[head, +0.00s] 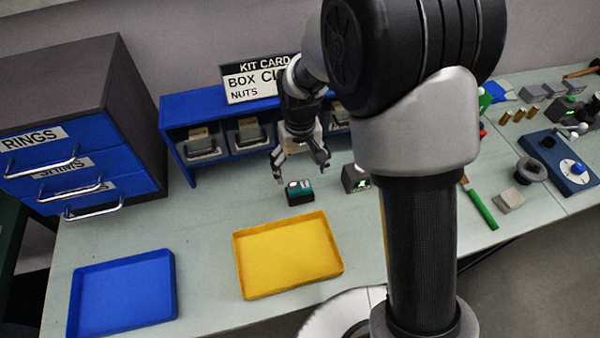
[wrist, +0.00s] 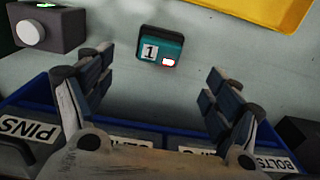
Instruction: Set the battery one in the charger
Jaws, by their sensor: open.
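Battery one (head: 300,193) is a small teal and black block on the pale bench, in front of the blue shelf. In the wrist view the battery (wrist: 158,48) shows a white label with a "1" and a small red-and-white mark. My gripper (head: 300,166) is open above and just behind the battery, with nothing between its fingers. In the wrist view the fingers (wrist: 152,75) stand wide apart, with the battery beyond their tips.
A dark box with a green light (head: 355,179) stands right of the battery, partly behind my arm. A yellow tray (head: 288,257) and a blue tray (head: 122,292) lie in front. The blue shelf (head: 177,130) holds bins behind. A drawer cabinet (head: 75,75) stands left.

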